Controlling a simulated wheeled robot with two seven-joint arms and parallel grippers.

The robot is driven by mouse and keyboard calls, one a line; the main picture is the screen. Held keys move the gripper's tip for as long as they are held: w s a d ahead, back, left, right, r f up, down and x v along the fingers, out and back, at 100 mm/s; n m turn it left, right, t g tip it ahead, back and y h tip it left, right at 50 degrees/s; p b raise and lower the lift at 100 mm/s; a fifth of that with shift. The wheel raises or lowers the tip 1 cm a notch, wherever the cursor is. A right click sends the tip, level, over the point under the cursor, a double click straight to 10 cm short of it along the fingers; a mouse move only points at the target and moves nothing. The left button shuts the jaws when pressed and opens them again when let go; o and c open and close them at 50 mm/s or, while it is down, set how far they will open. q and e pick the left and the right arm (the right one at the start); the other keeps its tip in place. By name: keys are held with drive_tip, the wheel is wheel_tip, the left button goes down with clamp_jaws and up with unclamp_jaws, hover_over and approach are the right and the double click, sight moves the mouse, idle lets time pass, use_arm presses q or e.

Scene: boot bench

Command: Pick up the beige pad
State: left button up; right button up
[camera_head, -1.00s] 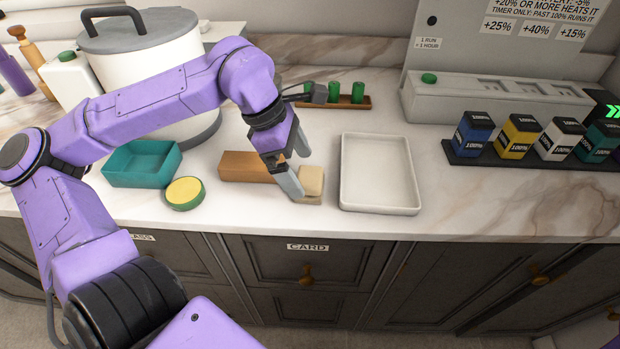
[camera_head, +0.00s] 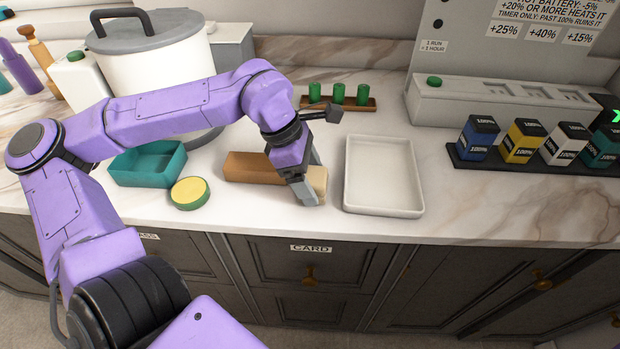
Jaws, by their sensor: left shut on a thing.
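The beige pad (camera_head: 318,180) is a small pale block on the counter, at the right end of a brown wooden block (camera_head: 246,167). My left gripper (camera_head: 309,190) points down over it and is shut on it, with a finger covering part of the pad. I cannot tell whether the pad is clear of the surface below it. My right gripper is not in view.
A white tray (camera_head: 383,210) stands just right of the pad. A round yellow-topped tin (camera_head: 189,193) and a teal box (camera_head: 118,170) are to the left. A rack with green cylinders (camera_head: 363,103) is behind. The counter's front edge is close.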

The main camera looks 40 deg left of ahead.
use_arm(q)
wheel_tip(320, 180, up, 3)
drive_tip(key=shift+f, duration=0.2)
drive_tip(key=s+a+r+b, duration=0.3)
drive_tip(key=s+a+r, duration=0.3)
drive_tip(key=s+r, duration=0.4)
drive_tip(key=s, duration=0.2)
drive_tip(key=shift+s+a, duration=0.3)
drive_tip(key=shift+a, duration=0.05)
